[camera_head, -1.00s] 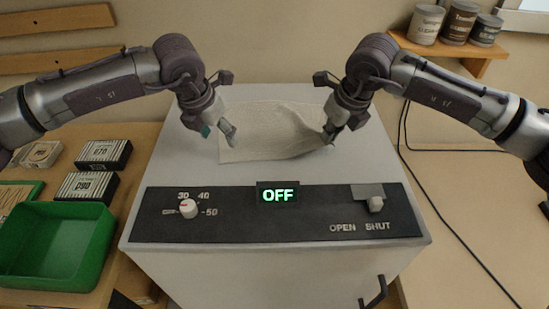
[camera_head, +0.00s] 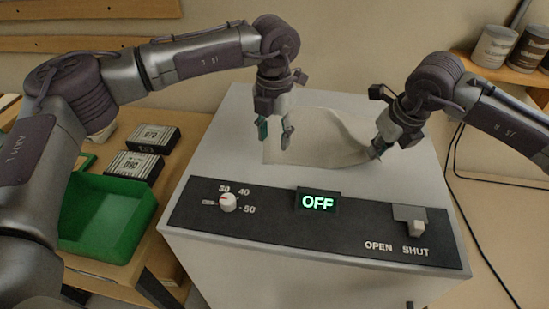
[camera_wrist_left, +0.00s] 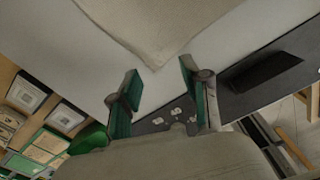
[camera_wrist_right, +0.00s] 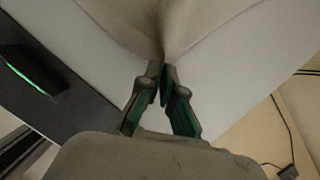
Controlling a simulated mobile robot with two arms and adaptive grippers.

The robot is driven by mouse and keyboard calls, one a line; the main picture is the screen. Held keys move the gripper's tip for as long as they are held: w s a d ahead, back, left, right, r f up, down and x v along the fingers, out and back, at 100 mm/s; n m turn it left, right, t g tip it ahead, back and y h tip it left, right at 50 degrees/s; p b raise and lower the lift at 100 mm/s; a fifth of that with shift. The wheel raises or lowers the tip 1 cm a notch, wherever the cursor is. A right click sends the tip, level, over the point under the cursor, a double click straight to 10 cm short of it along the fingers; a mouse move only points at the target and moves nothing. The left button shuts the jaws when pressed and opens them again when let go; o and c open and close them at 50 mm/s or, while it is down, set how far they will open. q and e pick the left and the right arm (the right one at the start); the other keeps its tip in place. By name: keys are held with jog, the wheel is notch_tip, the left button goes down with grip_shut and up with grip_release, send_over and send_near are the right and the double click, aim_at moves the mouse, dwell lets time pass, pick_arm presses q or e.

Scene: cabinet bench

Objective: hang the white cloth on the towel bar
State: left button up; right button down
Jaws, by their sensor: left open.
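The white cloth (camera_head: 318,128) lies on the cabinet's pale top, its right part rumpled up toward my right gripper (camera_head: 376,152). That gripper is shut on the cloth's front right corner; the right wrist view shows the cloth (camera_wrist_right: 160,22) gathered between its fingers. My left gripper (camera_head: 275,136) is open, fingers pointing down, over the cloth's left front part. In the left wrist view, a cloth corner (camera_wrist_left: 152,45) points toward the gap between the open fingers and is not between them. I cannot make out a towel bar for certain.
The cabinet's black front panel (camera_head: 270,218) carries a dial (camera_head: 228,202), a lit OFF display (camera_head: 318,202) and an OPEN/SHUT switch (camera_head: 411,222). A green bin (camera_head: 105,218) and boxes (camera_head: 133,166) stand left. Cans (camera_head: 494,46) stand on a shelf at right.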

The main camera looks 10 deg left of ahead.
aim_at(274, 160)
pick_arm(q)
jog(key=shift+d+f, duration=0.1)
jog(key=shift+f, duration=2.55)
jog(key=shift+f, duration=0.1)
jog(key=shift+c, duration=0.5)
jog(key=shift+s, duration=0.1)
grip_shut()
jog(key=shift+r, duration=2.55)
